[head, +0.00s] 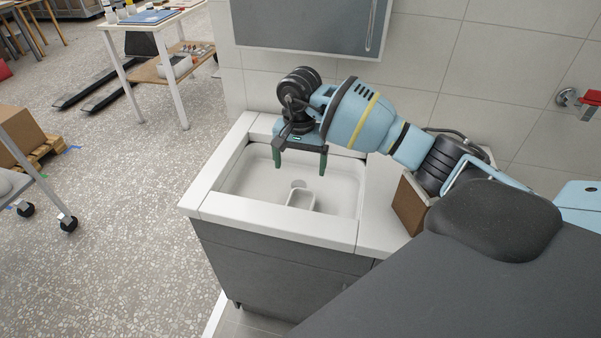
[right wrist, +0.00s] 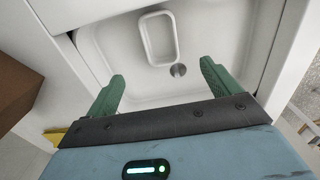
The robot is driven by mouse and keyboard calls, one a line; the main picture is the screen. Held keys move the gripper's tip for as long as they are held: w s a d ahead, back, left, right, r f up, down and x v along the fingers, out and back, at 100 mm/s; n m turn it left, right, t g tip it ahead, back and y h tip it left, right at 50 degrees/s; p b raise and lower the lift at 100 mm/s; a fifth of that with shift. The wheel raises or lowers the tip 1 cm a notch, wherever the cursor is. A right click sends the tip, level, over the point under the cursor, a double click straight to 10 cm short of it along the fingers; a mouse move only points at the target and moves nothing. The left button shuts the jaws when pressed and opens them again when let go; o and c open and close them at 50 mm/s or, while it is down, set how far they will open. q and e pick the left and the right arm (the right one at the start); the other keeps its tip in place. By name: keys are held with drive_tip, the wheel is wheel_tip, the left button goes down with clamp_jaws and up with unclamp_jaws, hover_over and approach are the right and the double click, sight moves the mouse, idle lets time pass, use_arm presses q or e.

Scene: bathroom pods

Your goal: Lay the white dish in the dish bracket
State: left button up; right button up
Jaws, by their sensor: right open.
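The white dish (head: 301,201) is a small rectangular tray lying in the white sink basin (head: 240,184), near the drain. It also shows in the right wrist view (right wrist: 147,40), beyond my fingertips. My right gripper (head: 300,165) is open and empty above the basin, fingers pointing down. Its two green fingers also show in the right wrist view (right wrist: 162,72), apart from the dish. I cannot make out the dish bracket for certain. My left gripper is not in view.
A brown box (head: 409,206) stands on the counter right of the basin. A grey wall cabinet (head: 305,22) hangs above. A chrome wall fitting with a red part (head: 590,97) is at far right. A white table (head: 145,22) stands at the back left.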

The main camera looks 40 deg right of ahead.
wheel_tip(320, 180, up, 8)
idle(0.4)
